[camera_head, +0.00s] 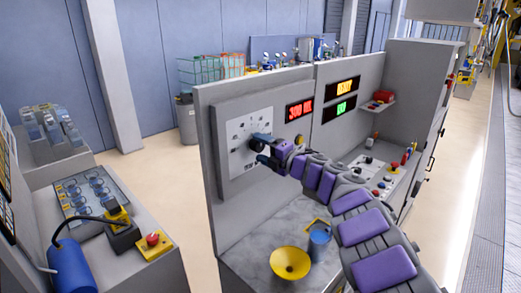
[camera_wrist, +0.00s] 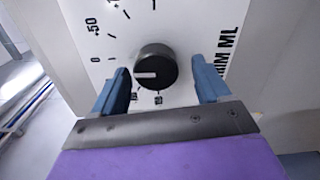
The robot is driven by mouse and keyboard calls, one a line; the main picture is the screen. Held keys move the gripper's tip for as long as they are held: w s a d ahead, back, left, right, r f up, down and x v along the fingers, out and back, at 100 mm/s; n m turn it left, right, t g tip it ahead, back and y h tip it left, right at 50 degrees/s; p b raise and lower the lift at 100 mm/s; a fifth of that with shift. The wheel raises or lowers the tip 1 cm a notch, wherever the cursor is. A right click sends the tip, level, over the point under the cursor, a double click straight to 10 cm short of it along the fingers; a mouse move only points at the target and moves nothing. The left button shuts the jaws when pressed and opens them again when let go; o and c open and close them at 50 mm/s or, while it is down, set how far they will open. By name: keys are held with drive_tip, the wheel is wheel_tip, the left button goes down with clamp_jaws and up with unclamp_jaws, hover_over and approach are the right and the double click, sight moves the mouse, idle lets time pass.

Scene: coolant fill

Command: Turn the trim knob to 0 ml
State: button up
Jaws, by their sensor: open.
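The trim knob (camera_wrist: 155,66) is a round black knob with a white pointer line, on a white dial plate (camera_wrist: 190,22) marked "0", "+50" and "TRIM ML". In the wrist view its pointer line aims left, a little below the "0" label; the left finger covers part of the scale there. My gripper (camera_wrist: 157,84) is open, with one blue finger on each side of the knob and gaps visible between fingers and knob. In the head view my gripper (camera_head: 262,149) is at the dial plate (camera_head: 250,125) on the grey panel and hides most of the knob.
A red display (camera_head: 299,109) beside the plate appears to read 300 ML. Yellow (camera_head: 345,88) and green (camera_head: 340,108) displays are further right. A yellow funnel (camera_head: 290,263) and a blue container (camera_head: 320,241) stand on the counter below my arm.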

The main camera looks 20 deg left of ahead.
drive_tip(key=p+v, duration=0.1)
drive_tip(key=v, duration=1.5)
drive_tip(key=shift+d, duration=0.2)
drive_tip(key=shift+f, duration=0.15)
